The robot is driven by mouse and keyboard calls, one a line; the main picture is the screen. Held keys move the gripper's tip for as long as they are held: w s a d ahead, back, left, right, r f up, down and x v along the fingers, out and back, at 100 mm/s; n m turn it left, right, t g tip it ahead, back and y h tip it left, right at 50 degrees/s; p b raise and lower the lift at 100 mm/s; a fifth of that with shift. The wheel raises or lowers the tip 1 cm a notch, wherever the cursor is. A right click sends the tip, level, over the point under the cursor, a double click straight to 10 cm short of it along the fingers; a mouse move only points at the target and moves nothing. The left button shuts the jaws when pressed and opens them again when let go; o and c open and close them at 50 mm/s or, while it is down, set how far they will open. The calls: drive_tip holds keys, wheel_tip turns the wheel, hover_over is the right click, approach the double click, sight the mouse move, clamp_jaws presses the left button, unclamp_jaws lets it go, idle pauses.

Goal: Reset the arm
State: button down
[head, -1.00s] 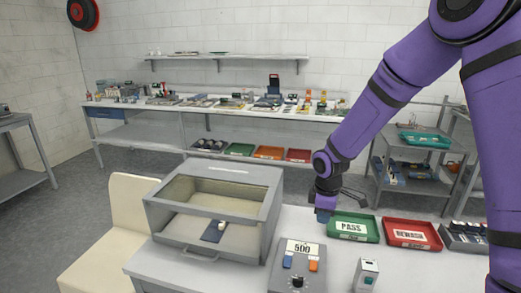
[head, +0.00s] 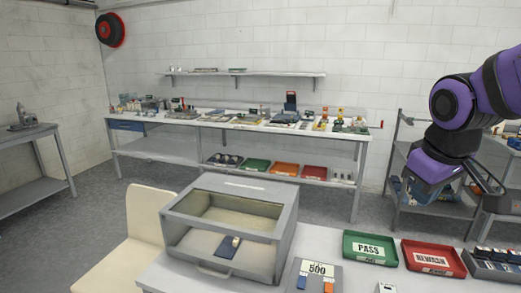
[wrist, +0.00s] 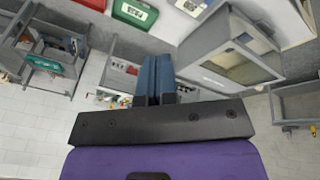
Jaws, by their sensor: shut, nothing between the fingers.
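My purple arm comes in from the right edge of the head view, folded up and clear of the table.
A green PASS tray (head: 370,262) and a red REWASH tray (head: 432,273) sit at the table's right, beside a dark rack (head: 495,265). A cream chair (head: 148,225) is at left. A long bench (head: 225,122) lines the back wall.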

drive_tip(key=s+d+r+m+t+y, duration=0.1)
drive_tip(key=s+r+m, duration=0.2)
drive_tip(key=s, duration=0.8)
drive_tip(key=shift+s+r+m+t, duration=0.2)
drive_tip(key=shift+r+m+t, duration=0.1)
drive_tip(key=shift+m, duration=0.3)
